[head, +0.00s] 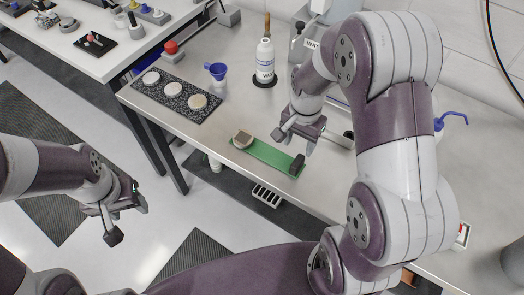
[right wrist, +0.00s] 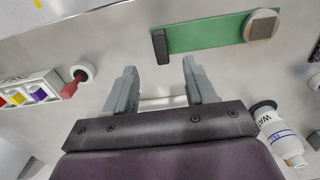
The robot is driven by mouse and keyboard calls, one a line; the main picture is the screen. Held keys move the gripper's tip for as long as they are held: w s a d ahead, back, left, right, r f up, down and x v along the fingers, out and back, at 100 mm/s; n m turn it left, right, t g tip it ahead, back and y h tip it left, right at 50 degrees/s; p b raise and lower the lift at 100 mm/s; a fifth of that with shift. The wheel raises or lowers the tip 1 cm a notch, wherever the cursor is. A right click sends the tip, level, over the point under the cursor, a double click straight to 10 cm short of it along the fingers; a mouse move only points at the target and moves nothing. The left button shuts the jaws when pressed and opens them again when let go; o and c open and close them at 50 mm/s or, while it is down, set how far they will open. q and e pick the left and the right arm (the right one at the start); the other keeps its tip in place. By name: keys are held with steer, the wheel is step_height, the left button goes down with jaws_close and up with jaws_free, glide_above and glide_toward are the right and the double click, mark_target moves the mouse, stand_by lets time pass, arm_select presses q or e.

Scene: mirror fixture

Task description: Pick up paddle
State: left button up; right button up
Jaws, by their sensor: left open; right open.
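No thing is clearly marked as the paddle. A green strip (head: 268,156) lies on the grey bench near its front edge. A dark upright block (head: 297,165) stands at its right end and a round piece with a brownish square top (head: 243,139) sits at its left end; either could be the paddle. In the right wrist view the dark block (right wrist: 160,46) lies ahead of the fingertips, and the round piece (right wrist: 262,25) is further right. My right gripper (head: 294,143) is open and empty above the bench, near the block. My left gripper (head: 127,222) is open and empty, off the bench over the floor.
A speckled tray (head: 173,106) with three pale discs lies left on the grey bench (head: 230,110). A blue funnel (head: 217,71), a white bottle (head: 265,62) and a red knob (head: 171,47) stand behind. A red-handled tool (right wrist: 72,88) shows in the right wrist view.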

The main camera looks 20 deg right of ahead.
glide_above(297, 163)
steer(key=f, duration=0.4)
steer(key=shift+s+d+f, duration=0.1)
steer(key=shift+s+d, duration=0.1)
steer(key=shift+s, duration=0.2)
steer(key=f, duration=0.2)
steer(key=a+f+p, duration=0.1)
steer(key=shift+w+a+f, duration=0.1)
steer(key=shift+w+f, duration=0.05)
steer(key=shift+w, duration=0.25)
steer(key=f, duration=0.2)
steer(key=d+f+p, duration=0.1)
steer(key=f, duration=0.1)
steer(key=shift+f, duration=0.25)
steer(key=shift+a, duration=0.25)
steer(key=shift+c, duration=0.6)
steer(key=c, duration=0.5)
jaws_close()
arm_select(q)
step_height(297, 163, up, 2)
steer(key=shift+d+r, duration=0.1)
steer(key=shift+d, duration=0.05)
arm_select(e)
steer(key=shift+d, duration=0.1)
